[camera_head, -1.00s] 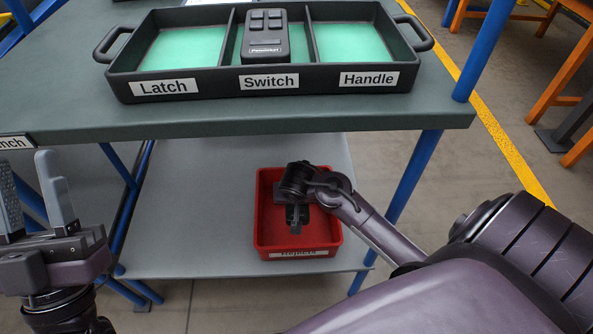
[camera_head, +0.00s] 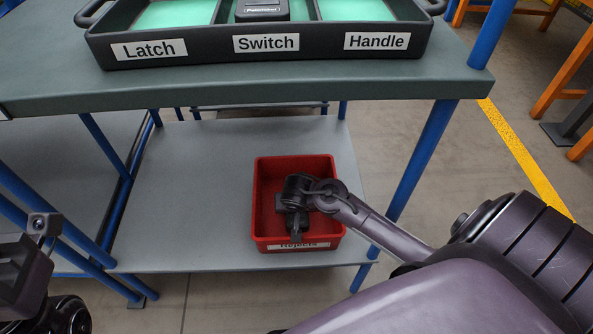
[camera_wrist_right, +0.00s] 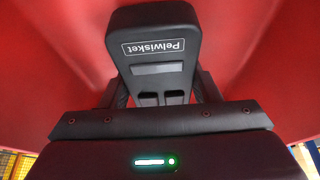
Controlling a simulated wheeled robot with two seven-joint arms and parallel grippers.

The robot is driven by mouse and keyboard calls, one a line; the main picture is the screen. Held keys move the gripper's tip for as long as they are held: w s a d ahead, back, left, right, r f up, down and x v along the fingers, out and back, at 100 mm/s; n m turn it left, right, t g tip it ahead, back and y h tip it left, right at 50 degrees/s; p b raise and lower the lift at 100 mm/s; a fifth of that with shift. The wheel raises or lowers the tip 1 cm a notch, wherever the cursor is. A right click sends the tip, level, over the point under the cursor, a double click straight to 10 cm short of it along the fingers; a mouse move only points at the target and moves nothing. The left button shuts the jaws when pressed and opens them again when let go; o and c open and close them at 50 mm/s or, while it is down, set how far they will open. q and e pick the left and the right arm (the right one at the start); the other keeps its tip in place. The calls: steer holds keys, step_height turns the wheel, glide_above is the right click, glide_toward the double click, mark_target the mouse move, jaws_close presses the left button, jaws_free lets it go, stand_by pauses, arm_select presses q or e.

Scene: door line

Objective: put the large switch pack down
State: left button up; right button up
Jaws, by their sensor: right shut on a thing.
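The large switch pack (camera_wrist_right: 153,45) is black, with a "Pelwisket" label, a grey window and dark buttons, in the right wrist view. My right gripper (camera_wrist_right: 162,92) is shut on its button end, one finger on each side. In the head view my right gripper (camera_head: 296,222) is down inside the red "Rejects" bin (camera_head: 262,205). My wrist hides most of the pack there, and I cannot tell whether it touches the bin floor. My left gripper (camera_head: 25,262) is at the left edge, partly cut off, and its jaw opening cannot be judged.
The bin stands on a grey lower shelf (camera_head: 190,200) between blue legs. Above is a dark green tabletop (camera_head: 220,88) with a black tray (camera_head: 205,50) labelled Latch, Switch and Handle. Another black pack (camera_head: 262,10) sits in the Switch compartment. The shelf left of the bin is clear.

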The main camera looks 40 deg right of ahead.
steer(key=shift+r, duration=0.15)
steer(key=shift+f, duration=0.2)
steer(key=o, duration=1.1)
steer(key=shift+f, duration=0.1)
steer(key=shift+c, duration=0.2)
steer(key=shift+s, duration=0.1)
